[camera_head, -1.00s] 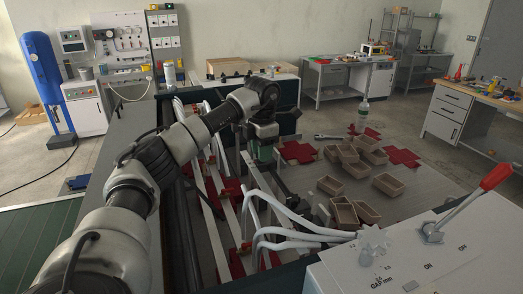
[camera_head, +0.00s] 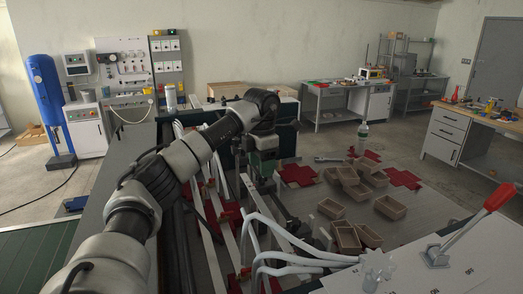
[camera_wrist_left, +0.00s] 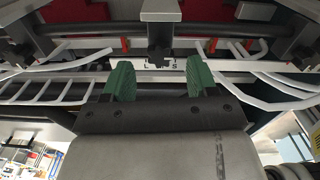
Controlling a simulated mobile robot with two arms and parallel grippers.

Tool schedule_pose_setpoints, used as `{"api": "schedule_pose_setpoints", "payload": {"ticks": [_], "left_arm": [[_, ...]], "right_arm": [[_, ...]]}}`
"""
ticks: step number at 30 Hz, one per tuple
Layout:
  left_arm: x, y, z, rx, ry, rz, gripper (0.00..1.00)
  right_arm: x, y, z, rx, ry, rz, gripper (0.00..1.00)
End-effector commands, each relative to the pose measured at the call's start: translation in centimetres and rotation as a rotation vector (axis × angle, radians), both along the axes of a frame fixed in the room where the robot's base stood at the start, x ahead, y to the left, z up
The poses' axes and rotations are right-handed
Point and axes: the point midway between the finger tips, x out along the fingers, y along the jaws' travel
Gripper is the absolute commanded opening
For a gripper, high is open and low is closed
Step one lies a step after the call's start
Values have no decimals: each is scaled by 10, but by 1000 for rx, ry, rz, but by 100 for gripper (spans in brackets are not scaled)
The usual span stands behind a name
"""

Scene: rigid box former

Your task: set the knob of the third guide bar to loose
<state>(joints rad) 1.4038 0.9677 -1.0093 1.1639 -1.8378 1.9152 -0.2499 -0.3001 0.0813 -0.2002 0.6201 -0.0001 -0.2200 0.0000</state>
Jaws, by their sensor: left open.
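My left gripper (camera_head: 264,172) reaches down over the guide bars inside the machine in the head view. In the left wrist view its two green fingers (camera_wrist_left: 160,80) are apart with nothing between them. A dark knob (camera_wrist_left: 159,52) on a pale bar end (camera_wrist_left: 160,11) lies just beyond the fingertips, roughly centred between them; I cannot tell whether they touch. Partly covered lettering (camera_wrist_left: 160,65) shows below the knob on a light strip. Similar dark knobs stand at the left (camera_wrist_left: 20,52) and right (camera_wrist_left: 302,55). The knob's setting is not clear. My right gripper is not in view.
White bent rods (camera_head: 280,245) rise near the machine's front. Brown open boxes (camera_head: 346,237) and red cross-shaped blanks (camera_head: 404,179) lie on the grey surface to the right, with a bottle (camera_head: 361,140). A red-handled lever (camera_head: 497,197) is on the near right panel.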

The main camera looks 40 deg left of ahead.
Motion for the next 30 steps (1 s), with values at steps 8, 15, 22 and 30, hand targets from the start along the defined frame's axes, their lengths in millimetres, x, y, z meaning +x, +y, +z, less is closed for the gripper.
{"api": "schedule_pose_setpoints", "payload": {"ticks": [8,15,22,30], "left_arm": [[1,0,58,2,-6,1,58],[0,0,79,0,-2,0,58],[0,0,80,1,-1,0,58],[0,0,80,1,-1,0,58]], "right_arm": [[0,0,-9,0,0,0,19],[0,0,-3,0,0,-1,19],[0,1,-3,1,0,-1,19],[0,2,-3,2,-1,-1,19]]}}
